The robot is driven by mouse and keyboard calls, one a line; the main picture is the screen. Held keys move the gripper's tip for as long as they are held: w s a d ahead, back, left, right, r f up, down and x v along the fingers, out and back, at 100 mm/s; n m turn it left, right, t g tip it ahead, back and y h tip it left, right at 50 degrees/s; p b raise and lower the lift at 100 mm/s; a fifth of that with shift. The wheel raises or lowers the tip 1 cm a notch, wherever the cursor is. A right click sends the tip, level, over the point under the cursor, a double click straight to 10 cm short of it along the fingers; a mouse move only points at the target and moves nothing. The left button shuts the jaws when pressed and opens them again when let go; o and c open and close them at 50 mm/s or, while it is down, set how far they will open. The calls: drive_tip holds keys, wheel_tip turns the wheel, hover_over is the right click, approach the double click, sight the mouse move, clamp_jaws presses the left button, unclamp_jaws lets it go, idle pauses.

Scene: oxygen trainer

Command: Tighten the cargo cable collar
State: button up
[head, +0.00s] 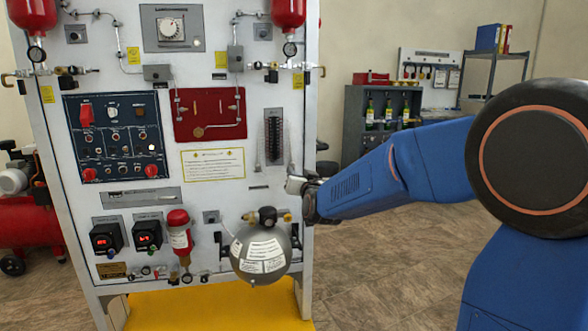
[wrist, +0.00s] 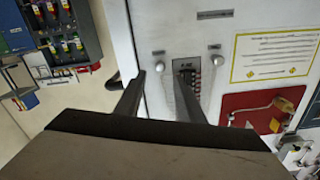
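No part is clearly marked as the cargo cable collar, and I cannot tell for certain which fitting it is. A dark coiled or ribbed part in a narrow grey bracket (head: 273,137) is on the right side of the white panel; this bracket also shows in the wrist view (wrist: 187,66). Small round pale fittings (wrist: 215,46) flank it. My gripper (head: 297,186) is at the panel's right edge, below the bracket. Nothing is seen held.
The white panel (head: 210,90) carries a red plate (head: 210,115), a dark blue switch panel (head: 115,136) and a grey round tank (head: 261,254) below left of my gripper. A grey cabinet (head: 352,125) stands behind my arm. Floor (head: 375,270) is open to the right.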

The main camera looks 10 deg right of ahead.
sight(293, 165)
drive_tip(key=w, duration=0.6)
drive_tip(key=shift+w, duration=0.25)
clamp_jaws()
